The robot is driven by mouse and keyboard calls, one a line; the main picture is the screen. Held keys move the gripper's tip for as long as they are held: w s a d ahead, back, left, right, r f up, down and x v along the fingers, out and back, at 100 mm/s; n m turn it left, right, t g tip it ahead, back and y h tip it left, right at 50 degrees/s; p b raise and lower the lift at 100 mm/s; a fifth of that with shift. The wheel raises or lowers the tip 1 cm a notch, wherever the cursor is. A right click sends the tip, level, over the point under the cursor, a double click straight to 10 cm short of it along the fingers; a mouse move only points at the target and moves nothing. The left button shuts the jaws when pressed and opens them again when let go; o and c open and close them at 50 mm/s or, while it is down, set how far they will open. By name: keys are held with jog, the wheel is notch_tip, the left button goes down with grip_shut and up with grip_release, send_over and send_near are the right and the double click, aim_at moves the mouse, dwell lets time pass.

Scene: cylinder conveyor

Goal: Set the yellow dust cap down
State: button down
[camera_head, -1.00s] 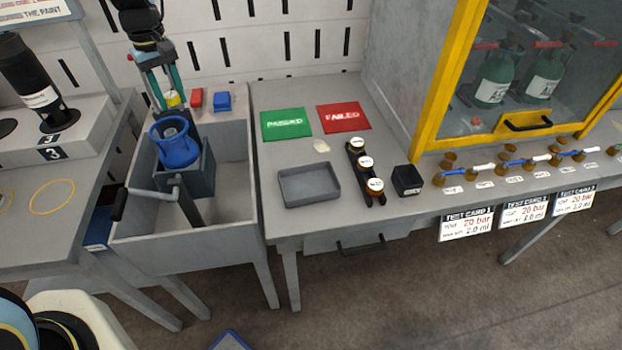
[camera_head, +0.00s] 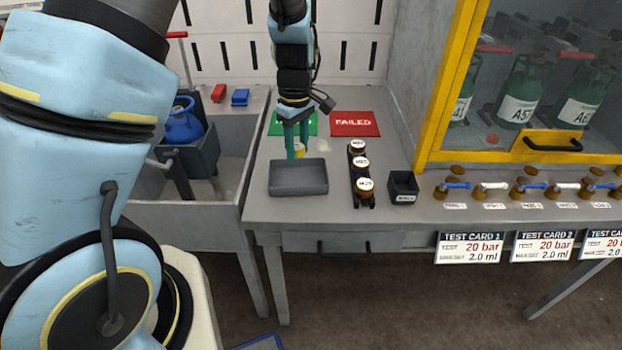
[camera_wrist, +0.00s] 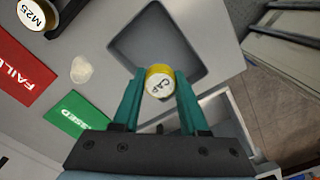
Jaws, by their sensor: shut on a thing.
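My gripper (camera_head: 299,151) is shut on the yellow dust cap (camera_head: 299,147), which is held between its teal fingers. In the wrist view the cap (camera_wrist: 159,82) shows a pale top with "CAP" on it, between the fingertips of my gripper (camera_wrist: 158,88). The cap is near the back edge of a grey tray (camera_head: 298,190). In the wrist view the empty tray (camera_wrist: 205,30) lies just beyond the cap. How high the cap is above the table is hard to tell.
A green PASSED mat (camera_head: 276,122) is partly hidden behind my gripper.

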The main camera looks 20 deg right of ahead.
aim_at(297, 146)
notch_tip(297, 146, down, 8)
jog(key=shift+r+p, duration=0.2)
jog(key=shift+p, duration=0.45)
jog(key=shift+f, duration=0.1)
jog(key=shift+c, duration=2.2)
grip_release()
notch_tip(297, 146, up, 12)
jog(key=shift+r+b, duration=0.15)
jog(key=shift+b, duration=1.1)
jog(key=s+a+r+m, duration=0.2)
jog(key=a+r+m, duration=0.1)
jog(key=a, duration=1.1)
jog(key=s+a+r+m+t, duration=0.1)
jog(key=s+a+r+m, duration=0.1)
jog(key=a, duration=1.3)
jog(key=shift+s+a+r+m+t, duration=0.2)
jog(key=shift+r+m+t, duration=0.1)
jog(key=shift+r+m, duration=0.25)
